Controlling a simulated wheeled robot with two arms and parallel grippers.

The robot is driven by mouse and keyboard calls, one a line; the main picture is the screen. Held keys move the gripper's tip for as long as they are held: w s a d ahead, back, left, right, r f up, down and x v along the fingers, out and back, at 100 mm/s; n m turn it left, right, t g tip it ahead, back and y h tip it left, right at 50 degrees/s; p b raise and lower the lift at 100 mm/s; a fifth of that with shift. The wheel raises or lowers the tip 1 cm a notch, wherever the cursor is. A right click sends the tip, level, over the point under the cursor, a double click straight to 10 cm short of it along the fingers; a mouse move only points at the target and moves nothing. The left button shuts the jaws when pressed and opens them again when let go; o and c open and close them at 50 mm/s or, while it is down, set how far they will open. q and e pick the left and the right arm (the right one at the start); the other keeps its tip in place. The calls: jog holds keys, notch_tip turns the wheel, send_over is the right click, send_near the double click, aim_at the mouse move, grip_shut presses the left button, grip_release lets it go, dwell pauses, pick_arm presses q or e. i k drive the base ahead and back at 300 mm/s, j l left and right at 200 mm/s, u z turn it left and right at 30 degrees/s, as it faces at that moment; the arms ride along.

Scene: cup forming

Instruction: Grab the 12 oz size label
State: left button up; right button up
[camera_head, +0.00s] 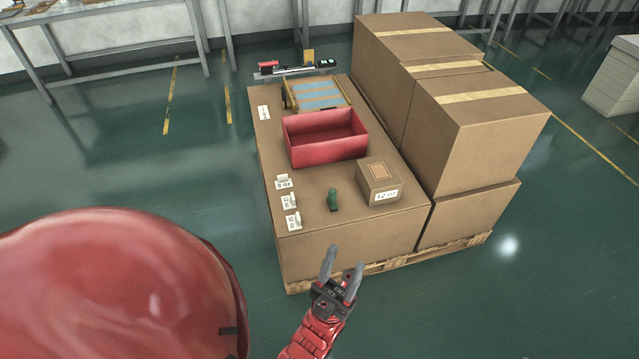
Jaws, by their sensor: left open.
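Three small white size labels stand in a row along the left edge of the large cardboard box top: the far one (283,182) seems to read 8 oz, then a middle one (289,202) and a near one (293,221). The print on the middle and near labels is too small to read surely. A small carton (378,172) to their right bears a white label (386,196) on its front that appears to read 12 oz. My left gripper (342,270) is open and empty, in front of the box's near side and apart from the labels. My right gripper is not in view.
A small green object (332,199) stands between the labels and the carton. A red bin (325,150) and a tray with blue strips (320,92) lie behind. Large stacked cartons (490,145) wall off the right side. The floor to the left is clear.

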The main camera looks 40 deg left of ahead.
aim_at(289, 202)
jog(key=j+z, duration=0.35)
jog(key=j, duration=0.65)
jog(key=j+z, duration=0.35)
jog(key=j, duration=1.45)
jog(key=k+j, duration=0.1)
jog(key=j, duration=1.35)
jog(key=k+j+z, duration=0.1)
jog(key=j, duration=0.65)
